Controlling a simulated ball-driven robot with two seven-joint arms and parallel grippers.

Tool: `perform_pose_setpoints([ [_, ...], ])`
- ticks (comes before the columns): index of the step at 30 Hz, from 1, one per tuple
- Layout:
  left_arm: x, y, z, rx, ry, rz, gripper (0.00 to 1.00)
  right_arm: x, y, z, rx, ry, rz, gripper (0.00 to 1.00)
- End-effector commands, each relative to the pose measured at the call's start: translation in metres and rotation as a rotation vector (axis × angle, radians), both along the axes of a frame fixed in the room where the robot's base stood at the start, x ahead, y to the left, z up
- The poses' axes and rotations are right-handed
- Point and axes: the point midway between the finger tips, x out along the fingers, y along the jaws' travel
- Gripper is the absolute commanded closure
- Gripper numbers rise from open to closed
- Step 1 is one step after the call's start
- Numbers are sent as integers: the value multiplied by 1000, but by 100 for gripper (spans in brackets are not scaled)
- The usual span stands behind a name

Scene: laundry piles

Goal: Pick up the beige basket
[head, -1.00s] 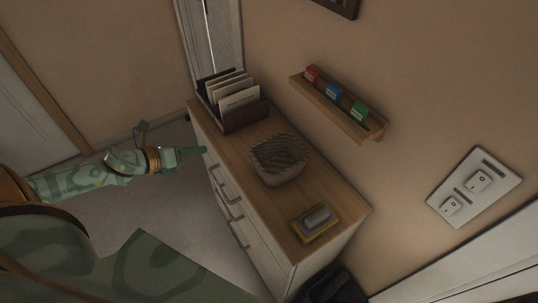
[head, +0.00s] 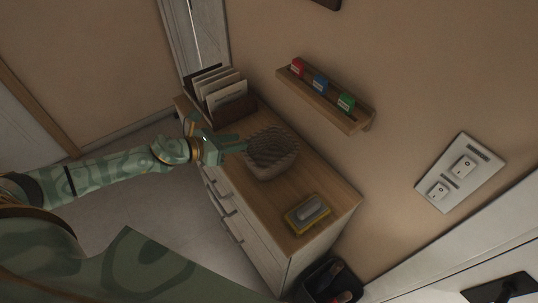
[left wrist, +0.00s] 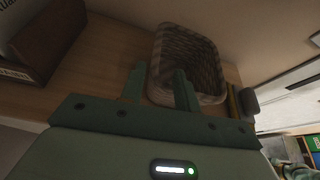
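The beige basket (head: 273,157), a woven open-topped one that looks grey-brown in this light, stands upright on the wooden dresser top (head: 318,188). My left gripper (head: 240,146) is at the basket's left side, near its rim. In the left wrist view the two fingers of the gripper (left wrist: 160,69) are apart. One finger is left of the basket (left wrist: 190,55) and the other overlaps its opening, with the near wall between them in the picture. I cannot tell whether they touch it. My right gripper is not in view.
A dark file holder (head: 228,105) with papers stands behind the basket. A grey item on a yellow base (head: 309,211) sits in front. A wall shelf (head: 325,95) with small coloured boxes hangs above the dresser. A dark bin (head: 328,283) stands on the floor.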

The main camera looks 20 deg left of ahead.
Motion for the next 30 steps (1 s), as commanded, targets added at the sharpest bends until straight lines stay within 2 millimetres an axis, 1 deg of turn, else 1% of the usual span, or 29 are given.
perform_pose_setpoints([
  [3, 9, -4, -3, 0, -1, 1, 68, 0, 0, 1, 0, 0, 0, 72],
  [7, 29, -11, -8, 1, -4, 1, 68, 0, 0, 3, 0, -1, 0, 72],
  [11, 43, -20, -17, -1, -1, 0, 68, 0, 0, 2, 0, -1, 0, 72],
  [14, 47, -22, -19, 1, -1, 1, 68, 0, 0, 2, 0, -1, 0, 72],
  [19, 47, -22, -19, 2, 0, 0, 68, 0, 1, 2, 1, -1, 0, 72],
  [20, 47, -22, -19, 2, 0, 0, 71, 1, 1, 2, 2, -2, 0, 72],
  [21, 47, -22, -19, 2, 0, 0, 82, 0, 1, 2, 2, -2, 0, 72],
  [23, 47, -22, -19, 2, 0, 0, 99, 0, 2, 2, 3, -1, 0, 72],
  [30, 46, -22, -19, 0, 0, 1, 100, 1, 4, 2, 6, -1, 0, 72],
])
